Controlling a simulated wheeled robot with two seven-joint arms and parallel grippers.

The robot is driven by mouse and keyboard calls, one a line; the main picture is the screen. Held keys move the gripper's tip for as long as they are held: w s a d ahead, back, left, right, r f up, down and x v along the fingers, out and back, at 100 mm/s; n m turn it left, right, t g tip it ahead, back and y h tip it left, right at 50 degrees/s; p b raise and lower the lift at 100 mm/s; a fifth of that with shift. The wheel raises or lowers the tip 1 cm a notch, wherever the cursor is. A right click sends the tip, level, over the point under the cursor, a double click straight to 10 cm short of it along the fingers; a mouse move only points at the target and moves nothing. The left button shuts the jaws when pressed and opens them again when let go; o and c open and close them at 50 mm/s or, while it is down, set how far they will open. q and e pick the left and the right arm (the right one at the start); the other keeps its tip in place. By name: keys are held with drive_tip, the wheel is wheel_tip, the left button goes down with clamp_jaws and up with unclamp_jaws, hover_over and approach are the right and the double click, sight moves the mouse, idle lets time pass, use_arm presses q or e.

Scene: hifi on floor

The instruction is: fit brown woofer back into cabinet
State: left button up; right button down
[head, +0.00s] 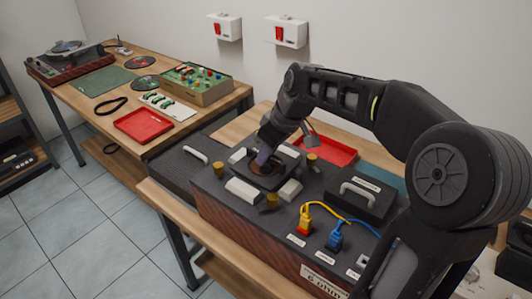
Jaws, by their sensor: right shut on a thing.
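The cabinet (208,205) is a dark box with a wood-grain side, lying on the near bench with its face up. The brown woofer (273,179) is at the round opening in the cabinet's upper face. My right gripper (264,158) points down at the woofer and is shut on it. The gripper partly covers the woofer, so I cannot tell whether it is fully seated. My left gripper is not in view.
Pale blocks and brass-coloured knobs surround the opening. A yellow cable (304,215) and a blue cable (336,234) rise from the front of the cabinet. A red tray (324,149) lies behind. A second bench at left holds a turntable (68,57) and another red tray (143,124).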

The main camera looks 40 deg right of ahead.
drive_tip(key=shift+f+b, duration=0.45)
drive_tip(key=shift+f, duration=0.15)
drive_tip(key=c, duration=1.3)
unclamp_jaws()
drive_tip(key=shift+f, duration=0.1)
drive_tip(key=v, duration=0.8)
